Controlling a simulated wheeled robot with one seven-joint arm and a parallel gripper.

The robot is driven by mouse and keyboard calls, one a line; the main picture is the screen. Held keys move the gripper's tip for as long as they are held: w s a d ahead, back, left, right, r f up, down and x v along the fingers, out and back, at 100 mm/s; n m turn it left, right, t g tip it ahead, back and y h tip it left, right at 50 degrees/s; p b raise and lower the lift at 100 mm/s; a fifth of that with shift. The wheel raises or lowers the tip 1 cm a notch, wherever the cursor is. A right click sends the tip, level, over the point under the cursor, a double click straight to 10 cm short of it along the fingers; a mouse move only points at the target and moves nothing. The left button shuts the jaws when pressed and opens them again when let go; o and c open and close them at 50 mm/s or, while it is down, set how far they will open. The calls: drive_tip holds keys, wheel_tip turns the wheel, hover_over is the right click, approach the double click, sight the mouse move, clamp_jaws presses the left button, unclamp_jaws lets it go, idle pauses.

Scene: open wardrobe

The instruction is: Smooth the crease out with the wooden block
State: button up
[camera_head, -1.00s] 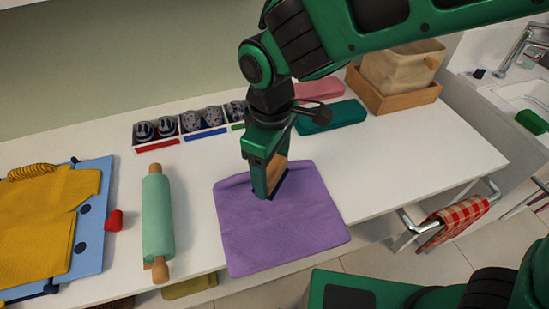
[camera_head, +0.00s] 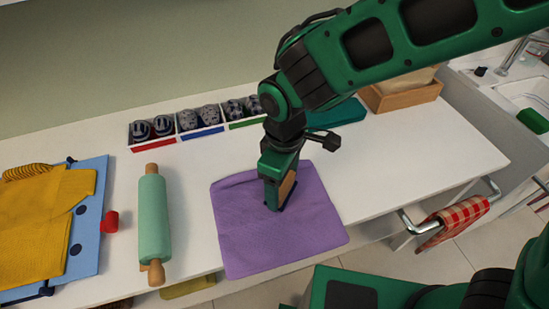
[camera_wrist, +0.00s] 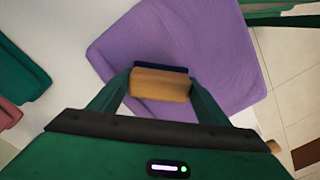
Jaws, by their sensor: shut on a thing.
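A purple cloth (camera_head: 310,225) lies on the white table in the middle of the head view. It also fills much of the wrist view (camera_wrist: 190,40). My gripper (camera_head: 277,188) points down over the middle of the cloth. It is shut on a wooden block (camera_wrist: 160,85) with a dark blue underside. The block's lower edge appears to meet the cloth, but the exact contact is hard to tell. The cloth looks mostly flat, with a faint fold line near its far edge. The part of the cloth under the block is hidden.
A green rolling pin (camera_head: 153,225) lies left of the cloth. Beyond it are a red object (camera_head: 111,222) and a blue board (camera_head: 88,240) with a yellow garment (camera_head: 40,225). A sock tray (camera_head: 190,125), a teal folded cloth (camera_head: 335,116) and a wooden box (camera_head: 400,97) stand behind. The table's right side is clear.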

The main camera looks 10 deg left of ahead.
drive_tip(key=shift+w+d, duration=0.25)
drive_tip(key=shift+d, duration=0.2)
drive_tip(key=shift+s+a, duration=0.5)
drive_tip(key=shift+a, duration=0.35)
drive_tip(key=shift+s+a, duration=0.45)
drive_tip(key=shift+a, duration=0.4)
drive_tip(key=shift+s+a+r, duration=0.1)
drive_tip(key=shift+a+r, duration=0.1)
drive_tip(key=shift+r, duration=0.9)
drive_tip(key=shift+d+r, duration=0.15)
drive_tip(key=shift+r, duration=2.8)
